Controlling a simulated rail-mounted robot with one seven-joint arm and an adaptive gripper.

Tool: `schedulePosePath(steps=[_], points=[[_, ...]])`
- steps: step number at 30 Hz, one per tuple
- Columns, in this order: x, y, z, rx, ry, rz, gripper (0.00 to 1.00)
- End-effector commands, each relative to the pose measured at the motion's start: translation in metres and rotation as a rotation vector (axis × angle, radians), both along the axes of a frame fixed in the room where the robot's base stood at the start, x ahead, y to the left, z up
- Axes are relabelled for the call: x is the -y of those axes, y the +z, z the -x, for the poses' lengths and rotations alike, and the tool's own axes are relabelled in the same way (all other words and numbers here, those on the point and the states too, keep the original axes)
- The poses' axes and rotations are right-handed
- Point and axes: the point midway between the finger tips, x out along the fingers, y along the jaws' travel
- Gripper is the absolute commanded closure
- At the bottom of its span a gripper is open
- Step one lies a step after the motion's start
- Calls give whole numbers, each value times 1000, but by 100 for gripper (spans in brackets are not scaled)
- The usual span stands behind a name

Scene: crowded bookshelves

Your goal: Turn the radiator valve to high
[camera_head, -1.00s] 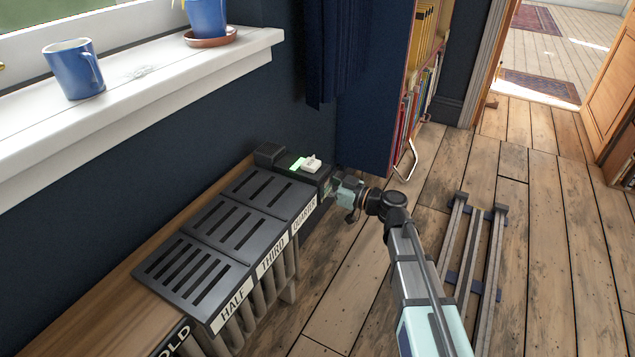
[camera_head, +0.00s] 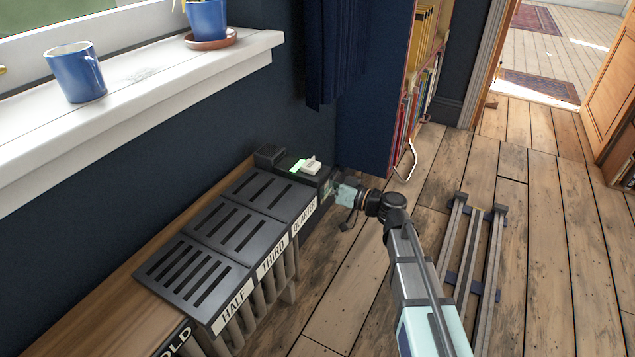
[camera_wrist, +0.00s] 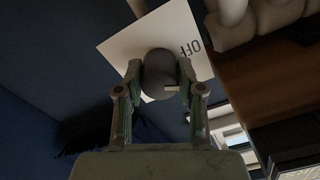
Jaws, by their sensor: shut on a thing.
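The radiator valve's dark round knob (camera_wrist: 159,74) sits in front of a white plate (camera_wrist: 130,42) in the wrist view. The word OFF (camera_wrist: 190,47) shows on the plate, to the right of the knob and upside down. A short light mark lies on the knob's lower right. My gripper (camera_wrist: 159,85) is shut on the knob, one finger on each side. In the head view my gripper (camera_head: 335,190) is at the far end of the radiator (camera_head: 272,290), beside the black box. The knob cannot be made out there, and other plate markings are not legible.
Black slotted trays (camera_head: 192,272) labelled HALF, THIRD and QUARTER lie along the radiator top. A black box with a green light (camera_head: 297,165) and a white piece (camera_head: 311,166) stands beyond them. A slatted rack (camera_head: 472,250) lies on the floor at right.

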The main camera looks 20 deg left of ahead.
Motion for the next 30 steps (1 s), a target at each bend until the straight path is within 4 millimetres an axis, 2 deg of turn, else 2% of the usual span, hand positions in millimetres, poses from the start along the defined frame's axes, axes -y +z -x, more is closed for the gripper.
schedulePosePath(steps=[30], points=[[-1,4,-1,-953,1,-165,97]])
